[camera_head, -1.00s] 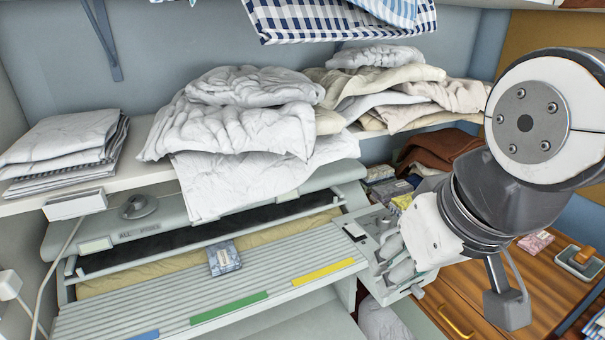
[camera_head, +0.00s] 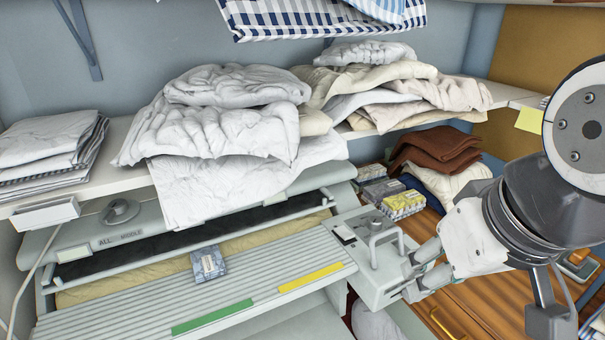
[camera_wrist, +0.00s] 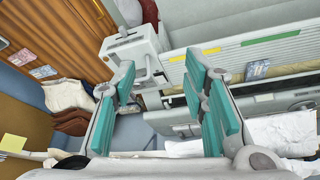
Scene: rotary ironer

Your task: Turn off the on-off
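The rotary ironer (camera_head: 200,300) has a grey control box (camera_head: 375,285) at its right end. A small black-and-white switch (camera_head: 344,233) sits on the box's top, likely the on-off; its position is too small to read. A lever handle (camera_head: 378,240) stands beside it. In the wrist view the box (camera_wrist: 130,60) is beyond the fingers, with a dark switch spot (camera_wrist: 123,33) on it. My gripper (camera_head: 414,277) is at the box's right side; contact cannot be told. The wrist view shows its teal-padded fingers (camera_wrist: 165,95) apart with nothing held between them.
White linens (camera_head: 220,130) are heaped on the shelf above the ironer. Small boxes (camera_head: 403,205) and brown folded cloth (camera_head: 440,150) lie behind the control box. A wooden cabinet (camera_head: 480,300) is at the right. A small patterned packet (camera_head: 208,263) lies on the ironer.

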